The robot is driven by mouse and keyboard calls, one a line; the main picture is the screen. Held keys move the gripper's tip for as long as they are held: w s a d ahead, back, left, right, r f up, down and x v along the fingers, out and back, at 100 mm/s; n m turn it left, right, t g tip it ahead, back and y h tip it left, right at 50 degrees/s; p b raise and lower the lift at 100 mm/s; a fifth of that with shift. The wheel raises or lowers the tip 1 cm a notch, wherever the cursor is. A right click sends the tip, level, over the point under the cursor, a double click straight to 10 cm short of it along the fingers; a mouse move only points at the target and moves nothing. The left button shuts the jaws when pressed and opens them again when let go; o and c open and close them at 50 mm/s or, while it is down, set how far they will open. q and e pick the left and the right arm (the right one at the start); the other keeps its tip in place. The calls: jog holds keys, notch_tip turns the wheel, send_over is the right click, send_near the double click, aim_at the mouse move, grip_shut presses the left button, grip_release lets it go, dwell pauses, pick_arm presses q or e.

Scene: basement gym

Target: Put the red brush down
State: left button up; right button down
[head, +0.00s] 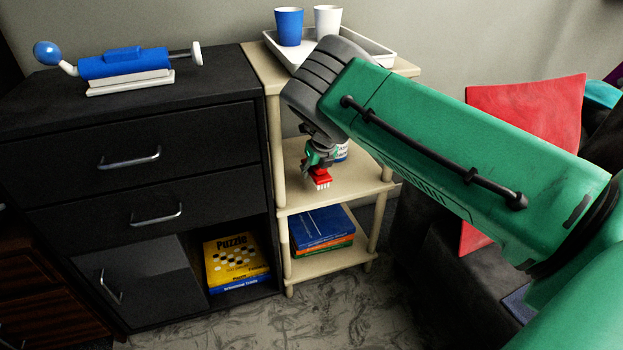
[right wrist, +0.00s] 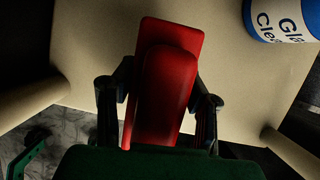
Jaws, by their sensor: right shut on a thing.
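The red brush (head: 319,177) with pale bristles is in my right gripper (head: 318,164), at the middle shelf of the cream shelf unit (head: 285,205). The right wrist view shows the red brush (right wrist: 168,85) between the two dark fingers of the right gripper (right wrist: 160,100), which are shut on it. The shelf's cream surface (right wrist: 90,60) lies behind the brush. Whether the bristles touch the shelf, I cannot tell. My left gripper is in neither view.
A blue-and-white glass cleaner container (right wrist: 283,18) stands near the brush, mostly hidden by my arm in the head view. A white tray (head: 378,58) with a blue cup (head: 288,27) and a white cup (head: 327,21) is on top. Books (head: 322,228) lie below. A black cabinet (head: 60,115) stands left.

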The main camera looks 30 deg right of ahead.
aim_at(312, 176)
jog(key=shift+w+d+b, duration=0.1)
jog(key=shift+w+b, duration=0.2)
jog(key=shift+w, duration=0.35)
jog(key=shift+b+x, duration=0.65)
jog(key=shift+x, duration=0.5)
jog(key=shift+s+f, duration=0.1)
jog(key=shift+f, duration=0.35)
jog(key=shift+f+b, duration=0.3)
jog(key=c, duration=0.9)
grip_release()
jog(key=shift+s+f, duration=0.1)
